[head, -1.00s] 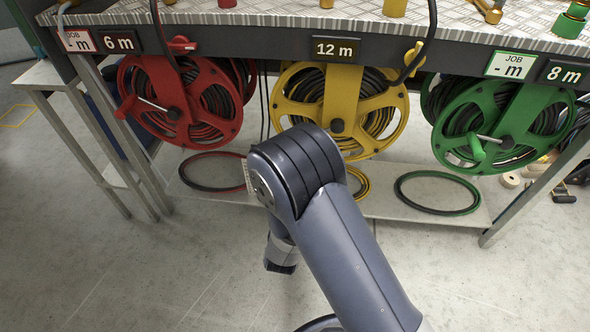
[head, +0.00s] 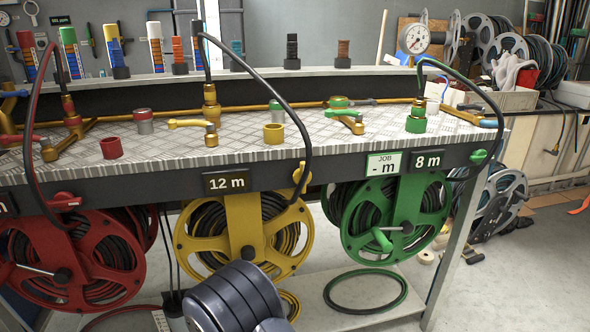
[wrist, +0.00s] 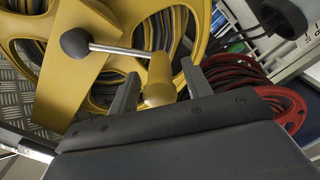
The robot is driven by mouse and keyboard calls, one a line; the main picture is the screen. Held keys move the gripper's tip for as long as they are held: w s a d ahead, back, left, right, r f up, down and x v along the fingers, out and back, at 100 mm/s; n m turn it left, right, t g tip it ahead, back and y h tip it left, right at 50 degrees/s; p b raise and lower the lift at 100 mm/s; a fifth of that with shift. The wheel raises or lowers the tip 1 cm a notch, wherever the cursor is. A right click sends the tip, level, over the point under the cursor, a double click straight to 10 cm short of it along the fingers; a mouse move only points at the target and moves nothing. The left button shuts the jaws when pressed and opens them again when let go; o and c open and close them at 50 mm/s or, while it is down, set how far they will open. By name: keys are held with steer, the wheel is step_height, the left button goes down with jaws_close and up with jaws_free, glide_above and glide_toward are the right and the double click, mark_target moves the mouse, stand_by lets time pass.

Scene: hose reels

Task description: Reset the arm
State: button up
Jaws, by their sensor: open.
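My gripper (wrist: 162,82) is open in the wrist view, with its two dark fingers apart. The yellow crank handle (wrist: 159,80) of the yellow reel shows between the fingers; I cannot tell whether they touch it. The handle's rod runs to a dark knob (wrist: 76,43) on the yellow reel (wrist: 75,75). In the head view the yellow reel (head: 240,215) hangs under the bench below the 12 m label (head: 227,181). My arm (head: 238,300) shows at the bottom in front of the reel, and my gripper is out of that view.
A red reel (head: 60,270) hangs on the left and a green reel (head: 405,215) on the right. The bench top (head: 330,140) carries brass fittings and coloured rings. A hose ring (head: 365,306) lies on the lower shelf. Hoses loop over the bench edge. Open floor (head: 500,285) lies right.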

steer(key=shift+x, duration=0.8)
steer(key=shift+s+a+r, duration=0.1)
steer(key=shift+a+r, duration=0.05)
steer(key=shift+r, duration=0.2)
steer(key=shift+f, duration=0.15)
